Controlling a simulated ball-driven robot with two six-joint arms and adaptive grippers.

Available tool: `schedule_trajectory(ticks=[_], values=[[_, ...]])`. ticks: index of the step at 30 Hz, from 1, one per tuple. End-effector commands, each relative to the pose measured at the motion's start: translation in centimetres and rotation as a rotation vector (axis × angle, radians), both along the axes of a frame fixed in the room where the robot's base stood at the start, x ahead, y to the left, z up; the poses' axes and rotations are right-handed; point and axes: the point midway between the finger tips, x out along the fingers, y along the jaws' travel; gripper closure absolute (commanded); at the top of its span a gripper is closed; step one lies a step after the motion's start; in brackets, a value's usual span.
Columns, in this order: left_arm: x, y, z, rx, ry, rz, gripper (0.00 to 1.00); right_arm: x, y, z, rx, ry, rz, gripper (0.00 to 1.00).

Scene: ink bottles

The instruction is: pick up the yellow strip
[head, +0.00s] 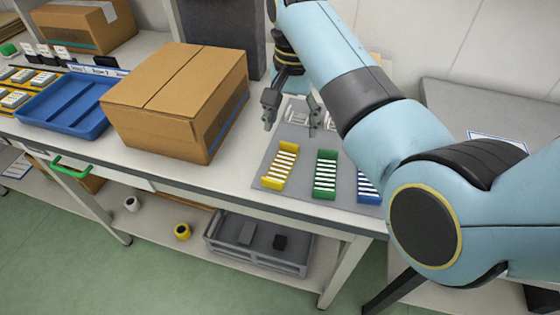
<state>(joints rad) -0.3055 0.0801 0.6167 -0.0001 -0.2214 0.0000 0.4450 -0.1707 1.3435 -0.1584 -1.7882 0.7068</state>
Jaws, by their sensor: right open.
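The yellow strip (279,166), a narrow holder with a row of white pieces, lies on a grey mat (258,163) on the bench, close to the front edge. My right gripper (292,124) is open, its fingers pointing down and spread apart. In the picture it is just above and behind the yellow strip, with nothing seen between its fingers. I cannot tell its exact height over the mat. My left gripper is not in view.
A green strip (325,174) and a blue strip (368,188) lie to the right of the yellow one. White pieces (298,113) lie behind them. A large closed cardboard box (165,100) stands to the left, beside a blue tray (60,108).

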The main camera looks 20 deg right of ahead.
Motion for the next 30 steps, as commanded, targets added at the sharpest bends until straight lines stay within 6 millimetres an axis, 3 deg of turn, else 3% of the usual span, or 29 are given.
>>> schedule_trajectory(ticks=[5,15,23,30], values=[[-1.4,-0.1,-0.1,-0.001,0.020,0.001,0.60,0.1,0.0,-1.5,0.000,0.000,0.000,0.31],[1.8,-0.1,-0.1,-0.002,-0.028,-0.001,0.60,0.6,0.0,-6.1,0.001,0.001,-0.001,0.31],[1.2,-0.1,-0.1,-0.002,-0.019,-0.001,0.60,0.6,0.0,-6.3,0.001,-0.001,-0.001,0.31],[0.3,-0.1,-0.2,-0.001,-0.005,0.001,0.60,0.6,0.0,-6.3,0.001,-0.001,-0.001,0.62]])
